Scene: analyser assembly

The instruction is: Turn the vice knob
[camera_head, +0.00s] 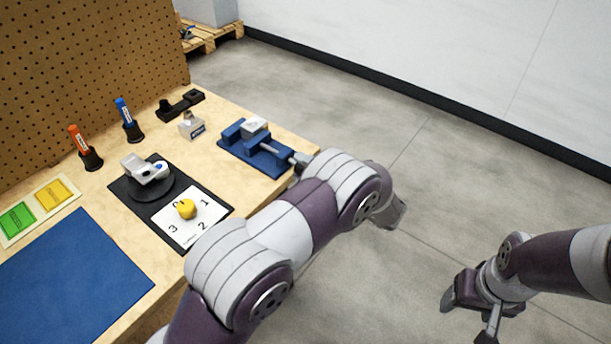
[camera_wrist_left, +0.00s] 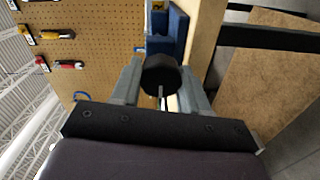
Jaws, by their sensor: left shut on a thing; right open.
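The blue vice (camera_head: 255,146) stands at the right edge of the table, with a pale block (camera_head: 255,125) between its jaws. Its screw points toward my left arm. In the left wrist view, the round dark vice knob (camera_wrist_left: 161,74) is between the two grey fingers of my left gripper (camera_wrist_left: 161,82), which is shut on it. The blue vice body also shows above the knob in the wrist view (camera_wrist_left: 168,35). My right gripper (camera_head: 470,312) is open and empty, over the floor at lower right.
A dial plate with a yellow knob (camera_head: 187,209), a grey device (camera_head: 146,170) on a black base, two markers in stands (camera_head: 127,118), a small metal block (camera_head: 191,124) and a blue mat (camera_head: 75,270) are on the table. A pegboard (camera_head: 90,70) stands behind. The floor at right is clear.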

